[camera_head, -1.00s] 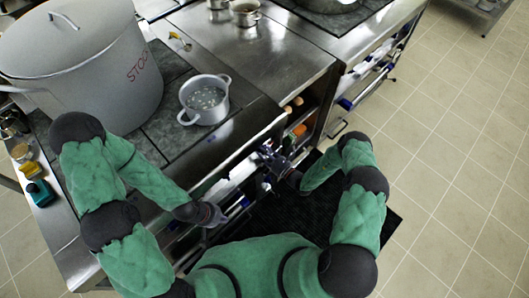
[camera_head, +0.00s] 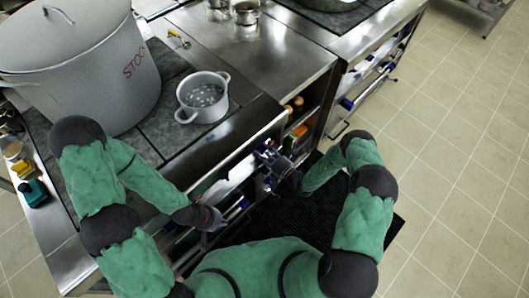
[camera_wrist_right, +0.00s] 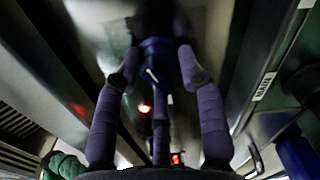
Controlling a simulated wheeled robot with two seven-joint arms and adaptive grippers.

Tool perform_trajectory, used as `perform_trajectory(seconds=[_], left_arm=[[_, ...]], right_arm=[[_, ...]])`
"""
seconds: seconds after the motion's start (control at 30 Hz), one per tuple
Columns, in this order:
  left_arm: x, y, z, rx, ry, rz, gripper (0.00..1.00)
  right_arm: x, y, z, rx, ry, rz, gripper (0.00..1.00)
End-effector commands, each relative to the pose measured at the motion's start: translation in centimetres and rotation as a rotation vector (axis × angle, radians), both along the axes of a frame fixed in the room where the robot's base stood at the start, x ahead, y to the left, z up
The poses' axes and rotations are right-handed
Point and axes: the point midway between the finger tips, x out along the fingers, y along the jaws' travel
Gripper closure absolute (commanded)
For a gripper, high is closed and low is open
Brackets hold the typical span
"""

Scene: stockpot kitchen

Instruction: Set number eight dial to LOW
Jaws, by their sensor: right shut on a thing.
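In the head view my right gripper (camera_head: 268,163) is at the stove's front edge, and the dial is hidden or too small to make out. My left gripper (camera_head: 208,219) is at the front panel further left. Its fingers are too small to judge.
A large stockpot (camera_head: 85,65) and a small grey pot (camera_head: 202,98) stand on the stove top. Blue-handled bars run along the front. A black mat (camera_head: 295,215) lies on the floor.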

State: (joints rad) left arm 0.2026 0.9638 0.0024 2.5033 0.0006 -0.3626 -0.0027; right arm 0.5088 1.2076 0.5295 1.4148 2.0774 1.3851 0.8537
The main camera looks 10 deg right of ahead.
Motion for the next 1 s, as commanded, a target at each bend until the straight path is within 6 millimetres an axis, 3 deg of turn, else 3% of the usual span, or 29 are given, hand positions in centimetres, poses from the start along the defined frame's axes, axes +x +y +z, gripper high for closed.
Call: perform_trajectory(seconds=[0.6,1.0], left_arm=[[0.0,0.0,-1.3,0.0,0.0,0.0,1.0],[0.0,0.0,-1.5,0.0,0.0,0.0,1.0]], right_arm=[[0.0,0.1,-0.1,0.457,0.305,0.001,0.93],[0.0,0.0,0.0,0.61,0.406,0.001,0.93]])
